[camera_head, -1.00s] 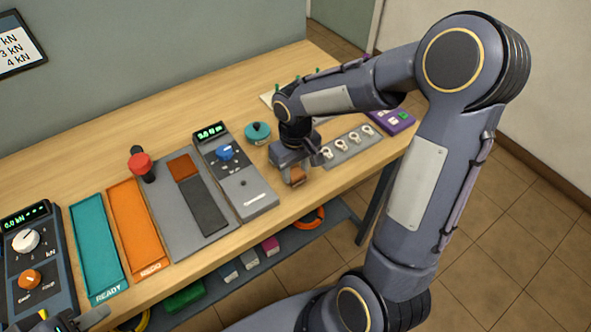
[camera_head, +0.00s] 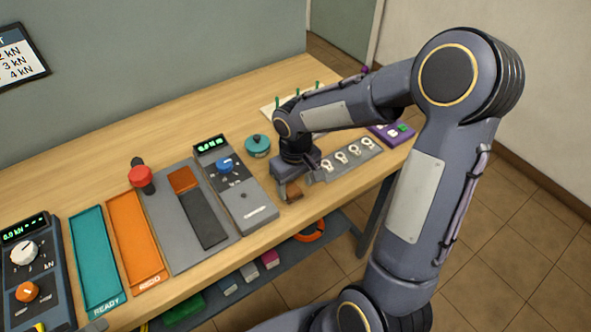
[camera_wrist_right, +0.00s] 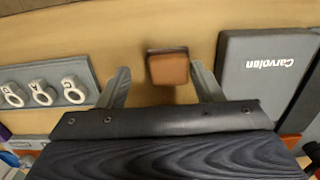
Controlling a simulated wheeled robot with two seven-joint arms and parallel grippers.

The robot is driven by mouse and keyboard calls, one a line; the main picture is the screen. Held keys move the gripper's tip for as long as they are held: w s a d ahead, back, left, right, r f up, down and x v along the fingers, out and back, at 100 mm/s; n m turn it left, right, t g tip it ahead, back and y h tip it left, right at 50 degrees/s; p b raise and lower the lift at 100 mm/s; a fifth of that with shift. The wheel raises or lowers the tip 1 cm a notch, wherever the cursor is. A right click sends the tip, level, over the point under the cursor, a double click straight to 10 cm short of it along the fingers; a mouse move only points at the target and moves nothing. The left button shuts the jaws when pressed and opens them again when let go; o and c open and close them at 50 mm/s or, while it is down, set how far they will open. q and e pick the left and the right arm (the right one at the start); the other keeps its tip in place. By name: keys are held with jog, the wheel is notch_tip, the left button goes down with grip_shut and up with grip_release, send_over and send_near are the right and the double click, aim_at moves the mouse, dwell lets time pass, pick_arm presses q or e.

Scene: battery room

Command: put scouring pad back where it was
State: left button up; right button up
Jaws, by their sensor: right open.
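A small reddish-brown block (camera_head: 293,191), which I take for the scouring pad, is at the bench's front part, right of the grey meter with the blue knob. In the right wrist view the brown block (camera_wrist_right: 168,68) lies between the spread fingers, with a gap on each side and nearer the right-hand finger. My right gripper (camera_head: 296,184) is open above it, and the gripper (camera_wrist_right: 161,86) touches nothing that I can see. Only a grey tip that may be my left gripper (camera_head: 97,325) shows at the bottom edge; its jaws are hidden.
The grey meter (camera_head: 250,208) stands close left of the right gripper. A grey strip with several white rings (camera_head: 355,153) is close right. A teal round pot (camera_head: 257,146) is behind. A grey board (camera_head: 170,222) with a brown-and-black piece (camera_head: 200,212), orange tray (camera_head: 135,240) and teal tray (camera_head: 95,255) lie left.

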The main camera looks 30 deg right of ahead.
aim_at(295, 188)
notch_tip(295, 188, up, 12)
jog(key=s+a+m+t+y, duration=0.2)
jog(key=s+a+t+y, duration=0.1)
jog(key=s, duration=1.4)
jog(key=a+t, duration=0.1)
jog(key=t, duration=0.1)
jog(key=shift+m+t+y, duration=0.3)
jog(key=shift+m+y, duration=0.1)
